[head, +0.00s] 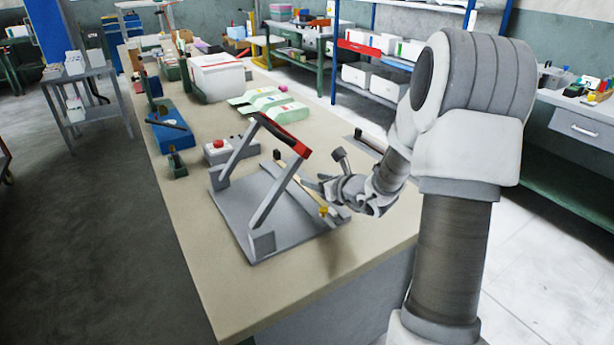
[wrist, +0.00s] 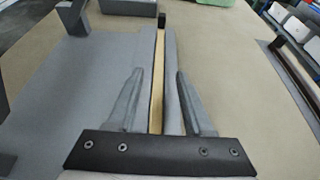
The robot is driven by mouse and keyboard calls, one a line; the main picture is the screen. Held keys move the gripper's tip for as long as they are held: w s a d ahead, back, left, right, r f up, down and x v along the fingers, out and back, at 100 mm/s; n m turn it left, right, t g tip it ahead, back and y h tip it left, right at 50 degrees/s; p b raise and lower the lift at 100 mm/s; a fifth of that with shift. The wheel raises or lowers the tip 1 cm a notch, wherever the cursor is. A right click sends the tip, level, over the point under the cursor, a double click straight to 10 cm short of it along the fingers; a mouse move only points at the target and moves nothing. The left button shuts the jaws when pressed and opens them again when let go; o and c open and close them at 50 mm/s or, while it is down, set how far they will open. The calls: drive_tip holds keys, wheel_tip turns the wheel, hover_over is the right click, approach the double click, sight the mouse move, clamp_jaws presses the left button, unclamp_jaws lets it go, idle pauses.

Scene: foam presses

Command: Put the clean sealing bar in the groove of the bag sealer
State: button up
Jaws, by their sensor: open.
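The bag sealer (head: 235,205) stands on the bench, with a grey base plate, slanted arms and a raised red-and-black handle (head: 284,137). A long tan-gold strip, seemingly a sealing bar (head: 300,183), runs along its right side, with a dark upright end at the back. In the wrist view this strip (wrist: 157,85) lies between two grey rails; I cannot tell how deep it sits or whether it is clean. My gripper (wrist: 156,80) is open, its fingers on either side of the strip and rails, apparently not holding anything.
A dark narrow plate (wrist: 290,80) with a bar-like piece and a black end lies to the right. The bench front is clear.

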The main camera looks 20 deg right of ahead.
drive_tip(key=v, duration=0.6)
drive_tip(key=shift+s+r, duration=0.1)
drive_tip(key=shift+s, duration=0.05)
